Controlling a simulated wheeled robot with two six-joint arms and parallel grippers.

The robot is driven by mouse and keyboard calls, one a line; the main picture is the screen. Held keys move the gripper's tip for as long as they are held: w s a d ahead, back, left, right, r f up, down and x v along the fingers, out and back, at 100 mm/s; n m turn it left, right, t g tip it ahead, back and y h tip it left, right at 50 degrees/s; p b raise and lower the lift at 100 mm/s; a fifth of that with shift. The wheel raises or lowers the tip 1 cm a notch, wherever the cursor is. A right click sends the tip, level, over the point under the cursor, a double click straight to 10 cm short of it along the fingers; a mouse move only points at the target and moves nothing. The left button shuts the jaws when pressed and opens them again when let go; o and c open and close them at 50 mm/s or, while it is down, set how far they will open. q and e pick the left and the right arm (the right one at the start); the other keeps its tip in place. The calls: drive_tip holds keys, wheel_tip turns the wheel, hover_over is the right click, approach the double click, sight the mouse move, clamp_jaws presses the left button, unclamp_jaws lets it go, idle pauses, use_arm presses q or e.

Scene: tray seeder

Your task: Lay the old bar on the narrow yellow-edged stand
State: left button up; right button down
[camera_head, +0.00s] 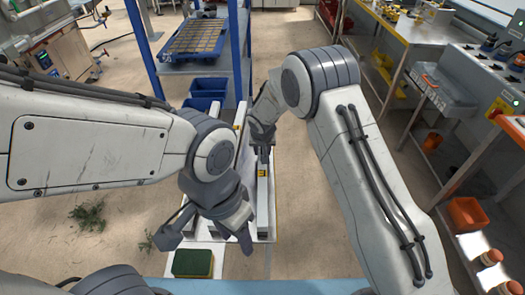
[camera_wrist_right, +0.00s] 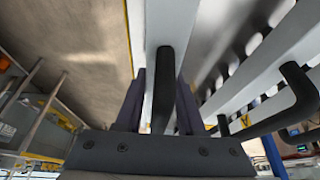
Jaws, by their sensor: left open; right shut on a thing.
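My right gripper (camera_head: 262,142) is shut on the black handle of a white bar (camera_head: 263,205), which I take to be the old bar. In the right wrist view the handle (camera_wrist_right: 163,85) stands between the two dark fingers, with the pale bar (camera_wrist_right: 172,25) behind it. My left gripper (camera_head: 207,238) is open and empty, left of the bar's near end. My left forearm and hand hide part of the white surface beneath. I cannot make out the narrow yellow-edged stand for certain.
Another pale bar with black handles (camera_wrist_right: 295,85) lies to the right in the right wrist view. A green pad (camera_head: 193,263) lies at the near left. Blue bins (camera_head: 208,88) stand behind. A bench with an orange bin (camera_head: 467,213) is at the right. Open floor (camera_head: 310,210) lies between.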

drive_tip(key=shift+w+f, duration=0.1)
drive_tip(key=shift+f, duration=0.05)
drive_tip(key=shift+c, duration=2.2)
unclamp_jaws()
drive_tip(key=shift+f+b, duration=0.1)
drive_tip(key=shift+b, duration=0.2)
